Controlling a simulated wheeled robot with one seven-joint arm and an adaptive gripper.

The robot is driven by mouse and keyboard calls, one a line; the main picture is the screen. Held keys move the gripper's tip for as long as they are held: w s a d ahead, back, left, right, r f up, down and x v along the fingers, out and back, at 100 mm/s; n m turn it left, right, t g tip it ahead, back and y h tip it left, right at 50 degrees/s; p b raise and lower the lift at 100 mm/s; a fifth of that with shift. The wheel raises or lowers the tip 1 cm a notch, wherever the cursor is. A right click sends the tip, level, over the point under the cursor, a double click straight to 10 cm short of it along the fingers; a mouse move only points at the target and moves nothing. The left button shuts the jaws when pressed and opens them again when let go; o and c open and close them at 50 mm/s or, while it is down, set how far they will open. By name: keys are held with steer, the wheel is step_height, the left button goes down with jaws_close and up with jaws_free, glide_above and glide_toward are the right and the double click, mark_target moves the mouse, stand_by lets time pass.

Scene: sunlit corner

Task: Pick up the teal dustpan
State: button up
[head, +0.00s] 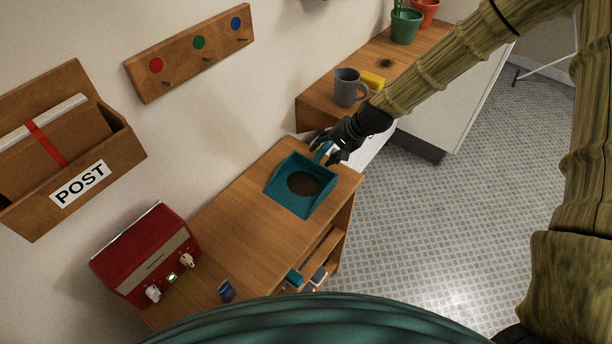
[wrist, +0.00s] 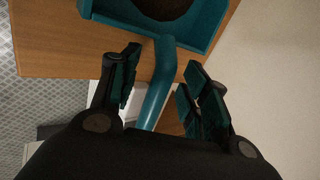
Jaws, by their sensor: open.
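The teal dustpan (head: 293,204) lies on a wooden cabinet top, with a round dark brown patch (head: 303,183) in its pan. Its handle points toward my gripper at the far end of the cabinet. In the wrist view the pan (wrist: 213,14) is at the top edge, partly cut off, and the teal handle (wrist: 156,85) runs down between my fingers. My gripper (head: 325,148) is open at the handle; in the wrist view its two dark, teal-padded fingers (wrist: 157,88) stand on either side of the handle, with gaps visible. The handle's end is hidden by the gripper body.
The wooden cabinet (head: 240,225) also bears a red radio-like box (head: 145,250) and a small blue can (head: 226,290). The wall is on the left; open tiled floor (head: 440,210) is right.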

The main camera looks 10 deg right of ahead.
steer(key=shift+x, duration=1.1)
jaws_close()
